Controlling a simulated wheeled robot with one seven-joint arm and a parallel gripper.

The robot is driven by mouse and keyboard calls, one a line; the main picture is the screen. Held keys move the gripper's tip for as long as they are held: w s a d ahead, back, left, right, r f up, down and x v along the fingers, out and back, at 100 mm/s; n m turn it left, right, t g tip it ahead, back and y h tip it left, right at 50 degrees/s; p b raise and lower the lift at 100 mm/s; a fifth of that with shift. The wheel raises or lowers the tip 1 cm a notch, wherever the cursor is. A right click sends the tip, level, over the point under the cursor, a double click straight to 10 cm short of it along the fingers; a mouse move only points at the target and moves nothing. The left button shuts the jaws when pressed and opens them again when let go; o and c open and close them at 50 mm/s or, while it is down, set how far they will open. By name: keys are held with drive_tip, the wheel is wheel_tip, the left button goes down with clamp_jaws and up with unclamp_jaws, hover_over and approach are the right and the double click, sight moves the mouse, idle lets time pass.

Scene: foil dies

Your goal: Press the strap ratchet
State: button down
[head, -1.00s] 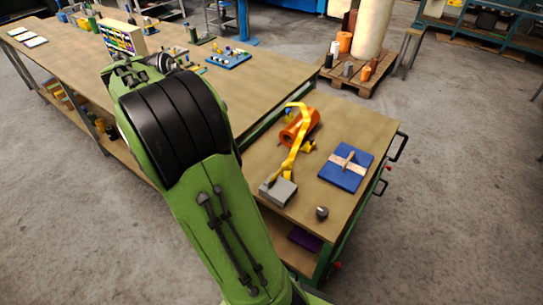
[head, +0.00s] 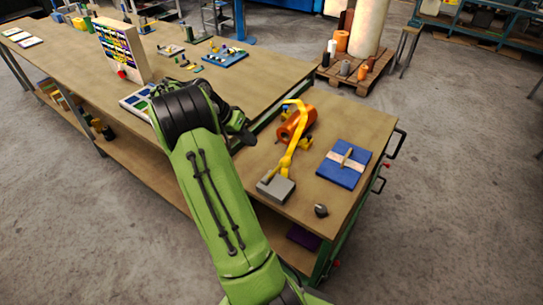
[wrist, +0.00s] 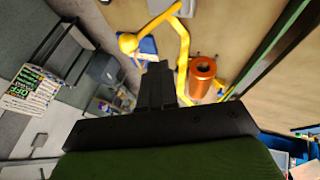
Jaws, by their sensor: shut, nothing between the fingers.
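I cannot tell for sure which part is the strap ratchet. On the small bench in the head view, a blue square block (head: 333,175) carries a pale band with a small brown bar standing on it. Beside it an orange cylinder (head: 288,131) lies behind a bent yellow arm (head: 289,148) on a grey base (head: 275,189). The orange cylinder (wrist: 203,68) and yellow arm (wrist: 183,45) also show in the wrist view. My gripper (wrist: 158,68) is shut and empty, apart from both in the picture. In the head view my arm hides most of its end.
A small dark knob-like object (head: 321,210) sits near the small bench's front edge. The long workbench (head: 75,62) on the left holds a rack of coloured pieces (head: 122,50) and trays. A pallet (head: 357,75) with spools stands behind. The bench's right edge has handles.

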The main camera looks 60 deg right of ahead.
drive_tip(key=s+d+f, duration=0.2)
drive_tip(key=s+f, duration=0.3)
drive_tip(key=s, duration=0.1)
drive_tip(key=shift+f+b, duration=0.3)
drive_tip(key=shift+b, duration=0.15)
drive_tip(key=shift+s+d, duration=0.1)
drive_tip(key=shift+s, duration=0.1)
drive_tip(key=s+a+f+m+t+b, duration=0.1)
drive_tip(key=s+f+t+b, duration=0.4)
drive_tip(key=b, duration=1.6)
drive_tip(key=shift+s+a+f+t+h, duration=0.45)
drive_tip(key=shift+s+f, duration=1.3)
drive_tip(key=shift+s, duration=1.3)
